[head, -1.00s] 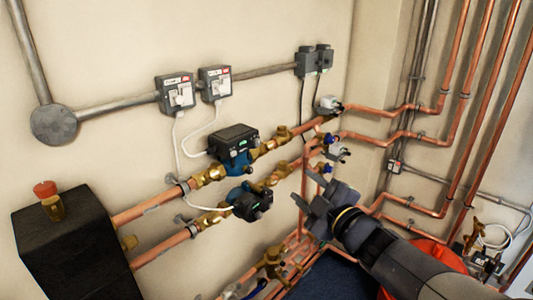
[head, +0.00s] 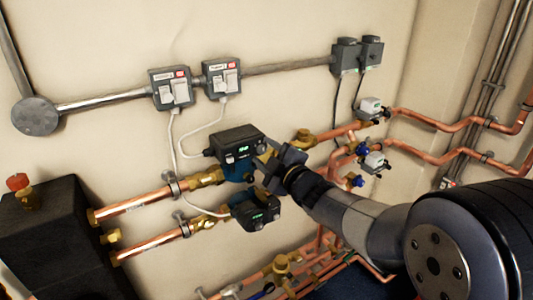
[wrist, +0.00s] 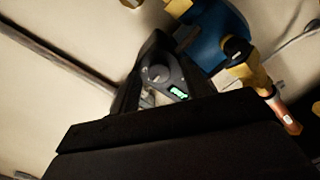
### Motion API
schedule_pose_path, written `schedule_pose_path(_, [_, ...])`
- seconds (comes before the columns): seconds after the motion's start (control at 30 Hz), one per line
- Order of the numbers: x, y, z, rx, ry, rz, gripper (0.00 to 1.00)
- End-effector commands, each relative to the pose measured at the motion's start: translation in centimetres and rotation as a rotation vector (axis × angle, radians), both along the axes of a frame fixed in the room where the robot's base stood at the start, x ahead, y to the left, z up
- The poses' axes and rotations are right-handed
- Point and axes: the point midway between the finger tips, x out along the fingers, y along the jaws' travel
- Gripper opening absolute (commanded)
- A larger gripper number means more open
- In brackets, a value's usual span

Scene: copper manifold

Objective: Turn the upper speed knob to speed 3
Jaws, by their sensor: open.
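The upper pump's black control head (head: 236,140) has a lit green display and sits on a blue body on the upper copper pipe. In the wrist view its round grey speed knob (wrist: 158,74) shows beside the green display (wrist: 178,92). The knob's setting is too small to read. My gripper (head: 266,164) is open, close in front of the right side of the upper control head. In the wrist view the knob appears between the dark fingers. I cannot tell whether they touch it.
A second pump head (head: 256,211) with a green display sits just below. Copper pipes (head: 140,206) and brass valves run on both sides. Two switch boxes (head: 171,90) with white cables are on the wall above. A black box (head: 50,235) stands at the left.

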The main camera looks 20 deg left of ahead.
Motion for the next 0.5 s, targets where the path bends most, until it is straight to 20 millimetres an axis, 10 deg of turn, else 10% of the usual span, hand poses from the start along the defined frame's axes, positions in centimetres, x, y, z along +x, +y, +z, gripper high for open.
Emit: schedule_pose_path(0.5, [-0.03, -0.04, -0.01, 0.0, 0.0, 0.0, 0.08])
